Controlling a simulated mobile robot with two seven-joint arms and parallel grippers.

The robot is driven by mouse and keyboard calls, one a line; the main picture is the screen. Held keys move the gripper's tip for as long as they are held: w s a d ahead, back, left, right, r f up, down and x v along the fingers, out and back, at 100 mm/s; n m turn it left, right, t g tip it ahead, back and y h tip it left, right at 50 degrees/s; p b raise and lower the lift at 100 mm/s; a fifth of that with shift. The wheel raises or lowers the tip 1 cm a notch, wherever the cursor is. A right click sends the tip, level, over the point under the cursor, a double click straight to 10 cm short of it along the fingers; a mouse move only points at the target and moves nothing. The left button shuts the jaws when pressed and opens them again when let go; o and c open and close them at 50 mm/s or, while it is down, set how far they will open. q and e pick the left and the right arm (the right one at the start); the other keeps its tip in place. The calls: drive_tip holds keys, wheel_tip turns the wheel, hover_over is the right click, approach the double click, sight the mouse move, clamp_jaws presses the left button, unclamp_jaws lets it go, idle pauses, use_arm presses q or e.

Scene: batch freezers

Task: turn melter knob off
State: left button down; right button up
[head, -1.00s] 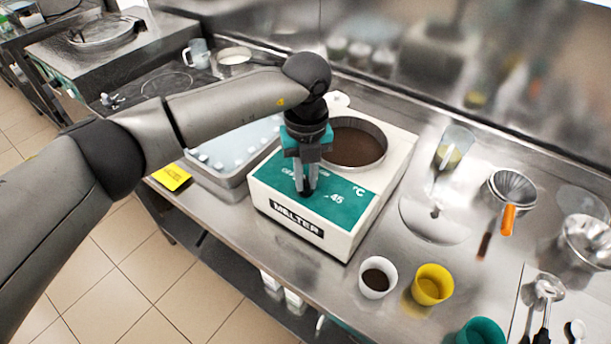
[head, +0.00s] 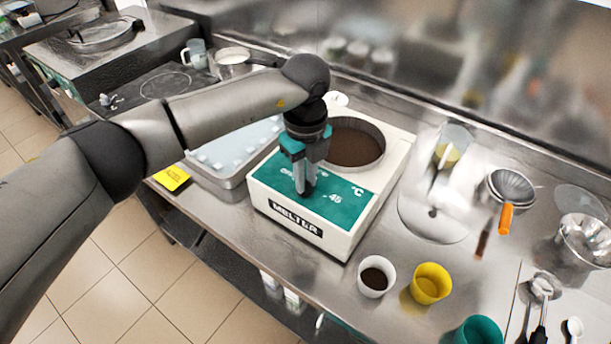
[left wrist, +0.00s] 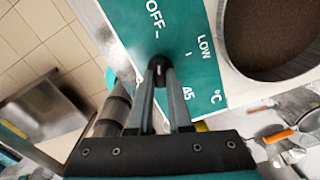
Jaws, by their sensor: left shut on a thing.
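The melter (head: 340,240) is a white box with a teal front panel and a round well of brown melted contents (head: 355,146). Its black knob (left wrist: 158,66) shows in the left wrist view between my fingertips, on the teal panel with OFF, LOW and 45 °C marks. A pale line on the knob is visible. My left gripper (head: 305,192) points down at the panel and is shut on the knob; in the head view its fingers mostly hide it. The left gripper also shows in the left wrist view (left wrist: 160,72). My right gripper is not in view.
White (head: 376,276), yellow (head: 431,284) and teal (head: 481,331) cups stand in front and to the right. A scale-like round plate (head: 432,218) and metal bowls (head: 588,240) lie further right.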

use_arm(q)
drive_tip(key=c, duration=0.8)
unclamp_jaws()
drive_tip(key=shift+c, duration=0.2)
drive_tip(key=shift+r, duration=0.1)
wheel_tip(320, 180, up, 15)
drive_tip(key=shift+b, duration=0.45)
